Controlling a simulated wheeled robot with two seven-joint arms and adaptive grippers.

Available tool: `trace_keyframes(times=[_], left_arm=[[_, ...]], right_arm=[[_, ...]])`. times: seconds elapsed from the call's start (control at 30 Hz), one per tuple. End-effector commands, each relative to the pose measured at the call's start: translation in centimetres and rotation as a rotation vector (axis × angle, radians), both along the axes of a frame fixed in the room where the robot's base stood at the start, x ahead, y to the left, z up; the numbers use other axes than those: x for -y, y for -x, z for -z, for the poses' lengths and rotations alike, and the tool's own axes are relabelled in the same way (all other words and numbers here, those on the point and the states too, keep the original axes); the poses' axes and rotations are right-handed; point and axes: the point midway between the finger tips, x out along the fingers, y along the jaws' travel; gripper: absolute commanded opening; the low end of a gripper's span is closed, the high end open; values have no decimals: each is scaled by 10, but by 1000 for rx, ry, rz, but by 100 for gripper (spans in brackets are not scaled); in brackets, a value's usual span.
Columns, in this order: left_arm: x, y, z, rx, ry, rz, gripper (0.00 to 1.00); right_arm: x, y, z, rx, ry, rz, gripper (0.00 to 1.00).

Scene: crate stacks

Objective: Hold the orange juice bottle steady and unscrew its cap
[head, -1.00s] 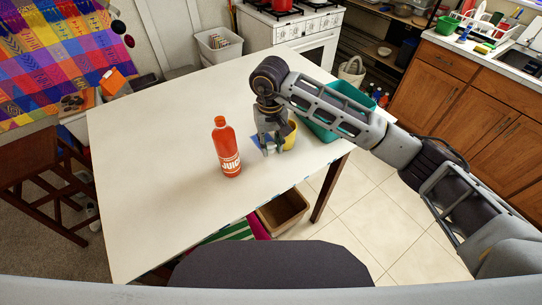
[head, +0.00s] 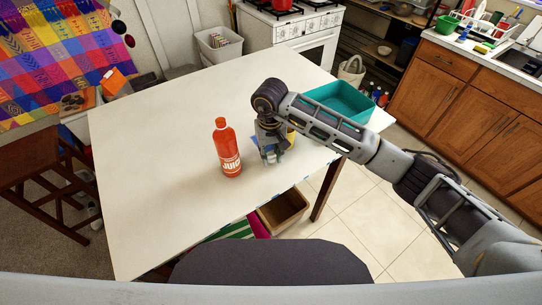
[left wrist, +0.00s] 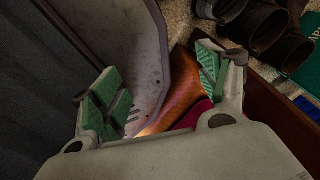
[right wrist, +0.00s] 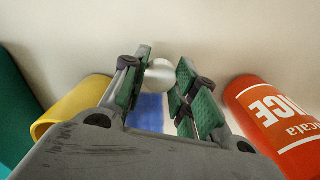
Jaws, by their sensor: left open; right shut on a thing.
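The orange-red juice bottle (head: 228,150) stands upright on the white table (head: 170,125), its orange cap (head: 220,123) on top. The bottle also shows at the right of the right wrist view (right wrist: 275,115). My right gripper (head: 271,155) is just right of the bottle, apart from it. It is shut on a white-and-blue item (right wrist: 152,108), partly hidden by the fingers; its kind is unclear. My left gripper (left wrist: 155,85) is open and away from the bottle, seen only in the left wrist view, with a blurred brown-orange surface beyond its fingers.
A yellow cup (right wrist: 72,105) stands beside my right gripper, mostly hidden in the head view. A teal crate (head: 345,97) sits at the table's right end. A brown bin (head: 283,211) is below the near edge.

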Motion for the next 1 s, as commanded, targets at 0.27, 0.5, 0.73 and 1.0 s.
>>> trace_keyframes(times=[0.27,0.5,0.73,1.0], left_arm=[[0,0,-4,0,0,0,75],[0,0,-4,-1,0,0,75],[0,1,0,-1,0,0,75],[-1,1,-1,-1,0,0,75]], right_arm=[[0,0,17,-1,0,-1,0],[0,0,17,0,1,-1,0],[0,0,21,0,1,-1,0],[0,0,20,-1,1,-1,50]])
